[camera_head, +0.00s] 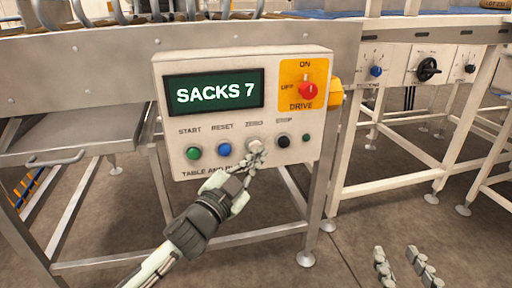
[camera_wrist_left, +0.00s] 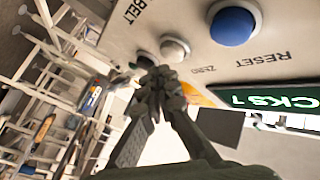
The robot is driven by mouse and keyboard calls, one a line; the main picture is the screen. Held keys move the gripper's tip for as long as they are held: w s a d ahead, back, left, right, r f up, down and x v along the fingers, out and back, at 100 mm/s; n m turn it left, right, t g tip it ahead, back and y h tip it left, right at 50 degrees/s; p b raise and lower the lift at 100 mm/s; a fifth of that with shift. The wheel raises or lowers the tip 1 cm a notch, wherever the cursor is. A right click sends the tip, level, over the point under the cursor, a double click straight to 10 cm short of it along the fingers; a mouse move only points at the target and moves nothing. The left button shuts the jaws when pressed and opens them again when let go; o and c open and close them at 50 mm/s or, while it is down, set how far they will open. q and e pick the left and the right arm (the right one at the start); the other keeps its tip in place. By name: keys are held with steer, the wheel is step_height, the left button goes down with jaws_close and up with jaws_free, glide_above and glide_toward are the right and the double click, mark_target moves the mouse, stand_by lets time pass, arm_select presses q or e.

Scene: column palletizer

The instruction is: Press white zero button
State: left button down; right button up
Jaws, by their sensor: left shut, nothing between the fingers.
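The white zero button (camera_head: 254,143) sits under the ZERO label on the control panel (camera_head: 165,105), between the blue reset button (camera_head: 223,150) and the black stop button (camera_head: 284,141). My left gripper (camera_head: 259,156) is shut and empty, its fingertips at the lower edge of the white button in the head view. In the left wrist view the white button (camera_wrist_left: 174,49) shows beside the fingertips (camera_wrist_left: 162,75), which partly cover a dark button (camera_wrist_left: 146,59). I cannot tell whether the fingertips touch the panel. My right gripper (camera_head: 397,250) is open and empty, low at the right.
A second control box (camera_head: 427,65) stands on the frame at right. The floor below is clear.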

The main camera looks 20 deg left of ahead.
arm_select(q)
steer(key=shift+w+a, duration=0.2)
steer(key=shift+w, duration=0.1)
steer(key=shift+w+a, duration=0.3)
steer(key=shift+w, duration=0.1)
stand_by(0.8)
steer(key=shift+p, duration=0.3)
steer(key=shift+s+d, duration=0.55)
steer(key=shift+s, duration=0.25)
steer(key=shift+s+d, duration=0.7)
steer(key=shift+s, duration=0.35)
steer(key=shift+s+d, duration=0.7)
steer(key=shift+s, duration=0.3)
